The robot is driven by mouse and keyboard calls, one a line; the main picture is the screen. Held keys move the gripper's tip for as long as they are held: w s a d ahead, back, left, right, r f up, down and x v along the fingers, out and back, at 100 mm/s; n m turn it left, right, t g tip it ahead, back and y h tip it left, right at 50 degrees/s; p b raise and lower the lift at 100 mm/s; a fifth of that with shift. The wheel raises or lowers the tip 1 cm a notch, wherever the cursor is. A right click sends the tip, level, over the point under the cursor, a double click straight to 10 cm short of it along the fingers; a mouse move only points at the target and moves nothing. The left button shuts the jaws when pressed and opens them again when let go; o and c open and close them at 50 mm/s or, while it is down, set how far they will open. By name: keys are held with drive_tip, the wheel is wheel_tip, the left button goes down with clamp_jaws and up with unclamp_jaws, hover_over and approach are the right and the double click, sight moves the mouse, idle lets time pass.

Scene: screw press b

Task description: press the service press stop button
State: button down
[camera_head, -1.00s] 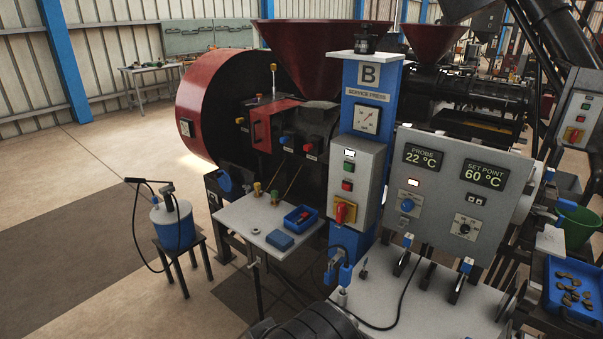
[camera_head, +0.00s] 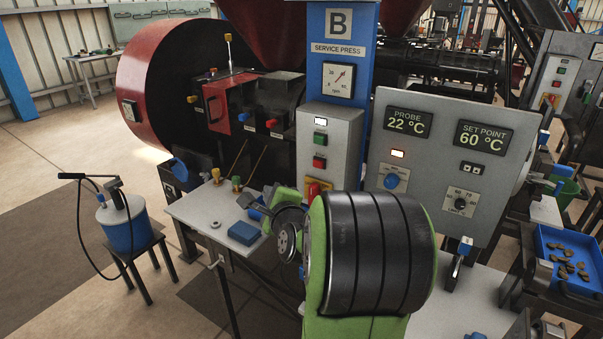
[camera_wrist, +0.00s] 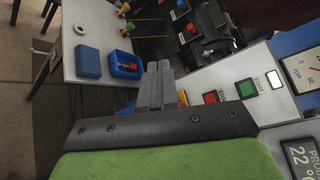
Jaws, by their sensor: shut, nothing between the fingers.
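The service press control box (camera_head: 338,150) is a light grey box on the blue column under the "SERVICE PRESS" sign. Its red button (camera_head: 319,162), the stop button by colour, sits below a green button (camera_head: 320,138) and a lit white lamp (camera_head: 320,121). In the wrist view the red button (camera_wrist: 210,97) lies just right of my gripper (camera_wrist: 158,68), with the green button (camera_wrist: 245,88) farther right. The gripper's fingers are together and empty, apart from the button. In the head view my green and black arm covers the box's lower right area.
A red-and-yellow switch (camera_head: 314,190) is below the red button, partly hidden by my arm. A small side table (camera_head: 195,212) holds a blue block (camera_head: 244,233) and a blue tray (camera_wrist: 122,65). The larger panel (camera_head: 432,165) with temperature displays stands right of the box.

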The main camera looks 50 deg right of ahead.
sight(318, 164)
drive_tip(key=s+d+m, duration=0.1)
drive_tip(key=d+m+h, duration=0.1)
drive_tip(key=d, duration=0.1)
drive_tip(key=s+d+m+h, duration=0.1)
drive_tip(key=m, duration=0.1)
drive_tip(key=shift+s+d+r, duration=0.1)
drive_tip(key=shift+s+d, duration=0.25)
drive_tip(key=shift+d, duration=0.1)
drive_tip(key=shift+w+d, duration=0.2)
drive_tip(key=shift+d, duration=1.95)
drive_tip(key=shift+w+d, duration=0.2)
drive_tip(key=shift+d, duration=1.9)
drive_tip(key=shift+d, duration=0.4)
